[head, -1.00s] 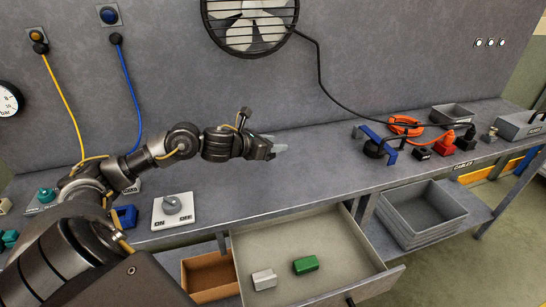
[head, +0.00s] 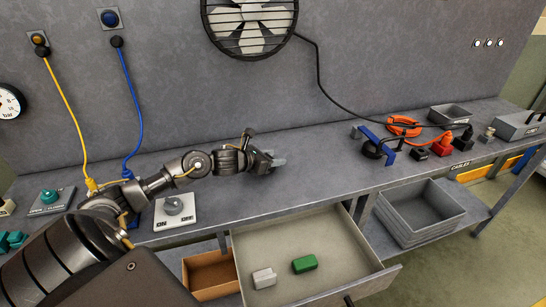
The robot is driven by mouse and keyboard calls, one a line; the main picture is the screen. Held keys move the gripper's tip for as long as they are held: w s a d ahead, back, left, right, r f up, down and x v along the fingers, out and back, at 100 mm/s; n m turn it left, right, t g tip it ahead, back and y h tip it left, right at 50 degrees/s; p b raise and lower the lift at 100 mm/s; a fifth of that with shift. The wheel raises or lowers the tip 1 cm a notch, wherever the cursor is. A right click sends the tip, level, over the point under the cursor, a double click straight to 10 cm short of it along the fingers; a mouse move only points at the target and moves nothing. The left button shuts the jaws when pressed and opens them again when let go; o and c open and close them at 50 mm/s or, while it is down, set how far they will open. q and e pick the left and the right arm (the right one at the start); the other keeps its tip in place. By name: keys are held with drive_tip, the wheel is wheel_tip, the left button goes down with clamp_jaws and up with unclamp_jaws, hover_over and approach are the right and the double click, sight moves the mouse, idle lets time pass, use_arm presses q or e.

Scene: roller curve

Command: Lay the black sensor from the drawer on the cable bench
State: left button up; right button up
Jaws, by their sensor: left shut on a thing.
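My left gripper (head: 274,162) is low over the bench, left of its middle and behind the open drawer (head: 338,232). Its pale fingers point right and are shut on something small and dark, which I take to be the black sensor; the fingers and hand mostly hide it. The drawer holds a grey block (head: 264,278) and a green block (head: 305,264), and no black piece shows in it. The bench top (head: 325,158) runs right to a stretch with a CABLES label (head: 461,165) on its front edge. My right gripper is out of view.
An ON/OFF switch (head: 175,208) sits near my left arm. Grey bins (head: 420,212) stand below.

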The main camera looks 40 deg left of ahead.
use_arm(q)
drive_tip(key=shift+f, duration=0.15)
drive_tip(key=o, duration=1)
